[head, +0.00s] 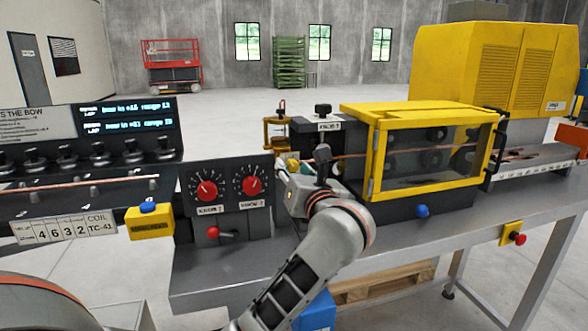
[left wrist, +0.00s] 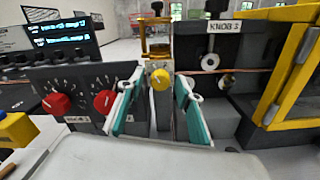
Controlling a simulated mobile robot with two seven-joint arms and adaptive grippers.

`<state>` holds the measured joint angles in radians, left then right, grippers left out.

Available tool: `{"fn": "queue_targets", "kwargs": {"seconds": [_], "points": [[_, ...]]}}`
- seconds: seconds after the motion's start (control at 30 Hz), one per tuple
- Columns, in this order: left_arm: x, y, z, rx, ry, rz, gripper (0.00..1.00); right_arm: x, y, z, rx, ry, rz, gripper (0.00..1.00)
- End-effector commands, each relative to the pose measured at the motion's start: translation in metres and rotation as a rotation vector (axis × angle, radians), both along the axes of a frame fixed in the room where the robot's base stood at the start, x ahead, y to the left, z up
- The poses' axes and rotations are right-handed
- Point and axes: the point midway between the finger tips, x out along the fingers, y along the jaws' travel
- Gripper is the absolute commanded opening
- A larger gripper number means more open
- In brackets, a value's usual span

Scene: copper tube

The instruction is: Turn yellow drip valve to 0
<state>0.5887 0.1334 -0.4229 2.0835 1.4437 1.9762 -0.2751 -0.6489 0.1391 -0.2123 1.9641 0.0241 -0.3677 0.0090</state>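The yellow drip valve is a small round yellow knob (left wrist: 160,79) on a dark post, seen in the left wrist view just beyond the fingertips. In the head view the knob (head: 293,164) shows only partly above my left gripper (head: 292,177). My left gripper (left wrist: 158,105) is open in the left wrist view, with a teal-padded finger on each side of the knob's line. No contact with the knob is visible. A faint mark shows on the knob's face, but I cannot read its setting. My right gripper is not in view.
Two red dial knobs (head: 207,190) on a dark panel stand close left of the gripper. The yellow-framed guard box (head: 432,150) stands close right. A copper tube (head: 350,156) runs into it. A yellow-framed glass cup (head: 277,132) stands behind the knob.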

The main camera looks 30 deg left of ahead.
Motion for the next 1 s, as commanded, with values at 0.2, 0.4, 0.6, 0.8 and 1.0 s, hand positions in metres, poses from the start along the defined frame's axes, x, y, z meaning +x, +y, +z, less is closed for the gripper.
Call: {"fn": "queue_targets", "kwargs": {"seconds": [0.2,0.4,0.6,0.8,1.0], "points": [[0.0,0.0,0.0,0.0,0.0,0.0,0.3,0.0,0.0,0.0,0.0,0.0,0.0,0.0],[0.0,0.0,0.0,0.0,0.0,0.0,0.0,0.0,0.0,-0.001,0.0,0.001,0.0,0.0],[0.0,0.0,-0.001,-0.006,-0.008,0.0,0.0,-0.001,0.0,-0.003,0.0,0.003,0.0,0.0],[0.0,-0.001,-0.003,-0.05,-0.056,-0.001,0.0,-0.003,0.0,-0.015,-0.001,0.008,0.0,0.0],[0.001,-0.001,-0.005,-0.139,-0.16,0.001,0.0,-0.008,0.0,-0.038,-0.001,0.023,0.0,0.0]]}}
